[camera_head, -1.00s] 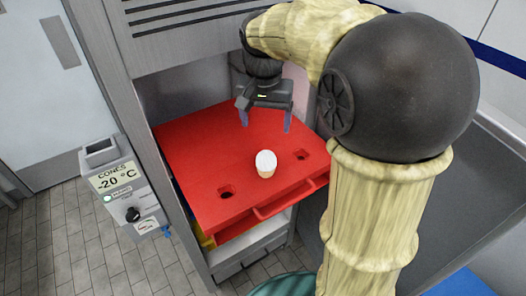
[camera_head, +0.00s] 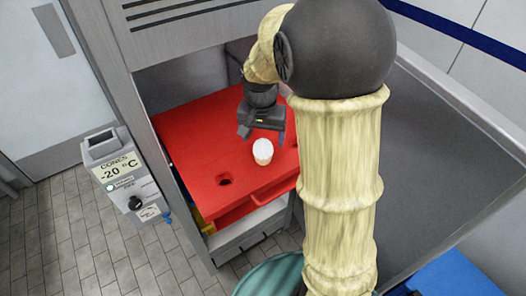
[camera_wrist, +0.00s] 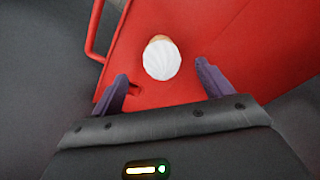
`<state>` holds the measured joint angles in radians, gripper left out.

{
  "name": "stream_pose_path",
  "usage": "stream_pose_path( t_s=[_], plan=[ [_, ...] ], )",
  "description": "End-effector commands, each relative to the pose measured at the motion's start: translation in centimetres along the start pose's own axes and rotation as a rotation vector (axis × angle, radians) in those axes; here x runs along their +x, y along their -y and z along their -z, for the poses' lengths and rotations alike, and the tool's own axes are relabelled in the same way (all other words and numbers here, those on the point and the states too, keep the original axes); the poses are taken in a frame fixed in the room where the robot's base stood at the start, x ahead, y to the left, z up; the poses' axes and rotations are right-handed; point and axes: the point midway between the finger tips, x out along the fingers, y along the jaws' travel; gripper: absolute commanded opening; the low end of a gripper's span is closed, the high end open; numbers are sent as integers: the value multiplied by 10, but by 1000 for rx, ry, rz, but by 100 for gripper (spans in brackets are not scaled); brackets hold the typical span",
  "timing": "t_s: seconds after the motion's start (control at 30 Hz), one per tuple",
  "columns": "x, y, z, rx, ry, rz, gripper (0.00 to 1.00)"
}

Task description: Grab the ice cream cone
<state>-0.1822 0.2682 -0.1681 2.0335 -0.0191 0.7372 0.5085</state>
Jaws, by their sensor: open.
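The ice cream cone (camera_head: 263,152) has a white swirled top and a tan cone below. It stands upright in the red tray (camera_head: 195,140), near its front edge. In the wrist view the cone (camera_wrist: 161,60) lies ahead of the fingertips, roughly centred between them. My gripper (camera_head: 262,138) is open and empty, just behind and above the cone in the head view. Its purple fingers (camera_wrist: 160,80) are apart in the wrist view. I cannot tell the exact height between the fingers and the cone.
The red tray sits inside a grey cabinet, with an empty hole (camera_head: 224,180) to the left of the cone and a red handle (camera_head: 272,190) at the front. A control box marked "CONES -20 °C" (camera_head: 122,172) is mounted at the left. My arm hides the tray's right side.

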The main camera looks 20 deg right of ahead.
Motion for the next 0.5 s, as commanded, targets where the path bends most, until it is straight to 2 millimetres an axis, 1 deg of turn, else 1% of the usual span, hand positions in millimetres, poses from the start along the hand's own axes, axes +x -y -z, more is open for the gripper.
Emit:
stream_pose_path(
  t_s=[0.1, 0.2, 0.5],
  plan=[
    [16, 0, 0, -1, 3, -2, 79],
    [23, 0, 0, -2, 1, -1, 79],
    [24, 0, 0, -2, 0, 0, 79]
  ],
)
